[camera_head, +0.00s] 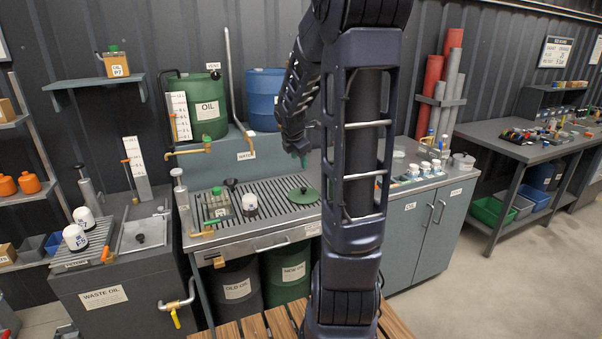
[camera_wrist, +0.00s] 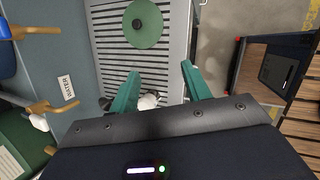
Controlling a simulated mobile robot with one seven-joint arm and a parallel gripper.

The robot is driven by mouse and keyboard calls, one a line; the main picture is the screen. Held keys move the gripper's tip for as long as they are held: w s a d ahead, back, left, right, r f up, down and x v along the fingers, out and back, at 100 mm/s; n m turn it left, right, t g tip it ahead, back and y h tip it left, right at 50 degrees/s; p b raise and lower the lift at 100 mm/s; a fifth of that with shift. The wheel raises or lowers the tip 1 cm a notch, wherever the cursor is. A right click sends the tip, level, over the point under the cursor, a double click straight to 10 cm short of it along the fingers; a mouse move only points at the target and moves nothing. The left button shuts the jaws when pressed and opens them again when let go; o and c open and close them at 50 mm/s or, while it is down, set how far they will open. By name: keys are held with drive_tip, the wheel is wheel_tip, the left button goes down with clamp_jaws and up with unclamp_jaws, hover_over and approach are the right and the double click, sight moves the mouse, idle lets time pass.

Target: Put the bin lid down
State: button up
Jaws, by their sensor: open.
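A round green lid (camera_head: 304,195) with a dark knob lies on the slatted drain top (camera_head: 275,213) of the bench. In the wrist view the green lid (camera_wrist: 146,32) lies beyond my fingertips, apart from them. My gripper (camera_wrist: 160,70) is open, with its two teal fingers spread and nothing held between them. In the head view only a bit of my gripper (camera_head: 304,161) shows, above the back of the bench and behind my arm.
A green-capped oil can (camera_head: 218,204) and a white filter (camera_head: 250,204) stand on the slats left of the lid. Cups and a tray fill the bench's right part. Bare slats surround the lid.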

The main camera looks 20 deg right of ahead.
drive_tip(key=s+a+r+m+y, duration=0.1)
drive_tip(key=s+a+r+m, duration=0.1)
drive_tip(key=s+m, duration=0.4)
drive_tip(key=s+a+r+m+y, duration=0.1)
drive_tip(key=s+a+r+m, duration=0.2)
drive_tip(key=s+m, duration=0.4)
drive_tip(key=s+a+r+m+t+y, duration=0.1)
drive_tip(key=s+a+r+m, duration=0.2)
drive_tip(key=s, duration=1)
drive_tip(key=a+m, duration=0.2)
drive_tip(key=m, duration=0.2)
drive_tip(key=shift+s, duration=0.2)
